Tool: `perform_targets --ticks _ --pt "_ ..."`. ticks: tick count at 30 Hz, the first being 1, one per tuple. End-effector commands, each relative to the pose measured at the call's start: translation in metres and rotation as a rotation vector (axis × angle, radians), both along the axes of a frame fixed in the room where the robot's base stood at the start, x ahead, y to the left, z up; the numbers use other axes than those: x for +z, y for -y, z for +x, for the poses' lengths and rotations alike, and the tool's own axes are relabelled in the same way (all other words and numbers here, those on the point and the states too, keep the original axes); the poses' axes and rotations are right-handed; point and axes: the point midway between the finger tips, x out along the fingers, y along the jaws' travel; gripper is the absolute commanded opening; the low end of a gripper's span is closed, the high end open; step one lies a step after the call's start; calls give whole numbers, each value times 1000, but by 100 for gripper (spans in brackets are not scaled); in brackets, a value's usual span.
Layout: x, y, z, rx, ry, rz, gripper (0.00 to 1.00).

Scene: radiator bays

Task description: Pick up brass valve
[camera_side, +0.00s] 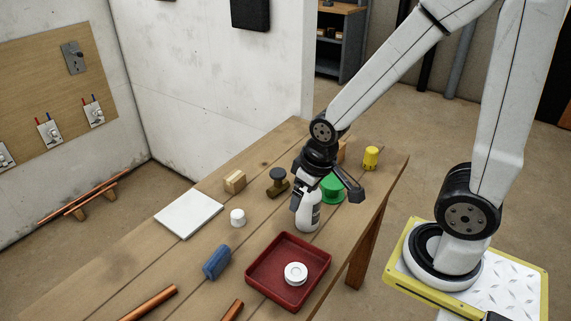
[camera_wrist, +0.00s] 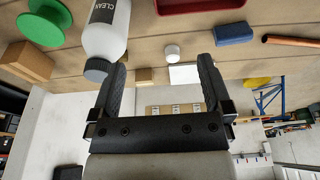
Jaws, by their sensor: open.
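The brass valve (camera_side: 277,187) lies on the wooden bench in the side view. It has a brown-gold body and a dark round handle on top. My gripper (camera_side: 303,178) is just right of it, close above the bench, with the white bottle partly in line with it. In the wrist view my gripper (camera_wrist: 162,66) has its two fingers wide apart with nothing held between them. I cannot make out the valve there; the left finger or the bottle may hide it.
The white bottle (camera_side: 306,213) stands close to my gripper; it is beside the left finger in the wrist view (camera_wrist: 108,32). A green spool (camera_side: 334,189), yellow object (camera_side: 371,157), wooden block (camera_side: 235,182), white cap (camera_side: 238,217) and red tray (camera_side: 262,268) are around.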

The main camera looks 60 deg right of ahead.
Motion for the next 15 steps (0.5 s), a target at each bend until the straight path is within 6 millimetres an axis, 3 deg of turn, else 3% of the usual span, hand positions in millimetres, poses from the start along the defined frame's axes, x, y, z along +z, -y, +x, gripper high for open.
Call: perform_targets --ticks 8,15 --pt "8 0 1 0 4 0 100" --pt "29 0 1 0 4 0 100"
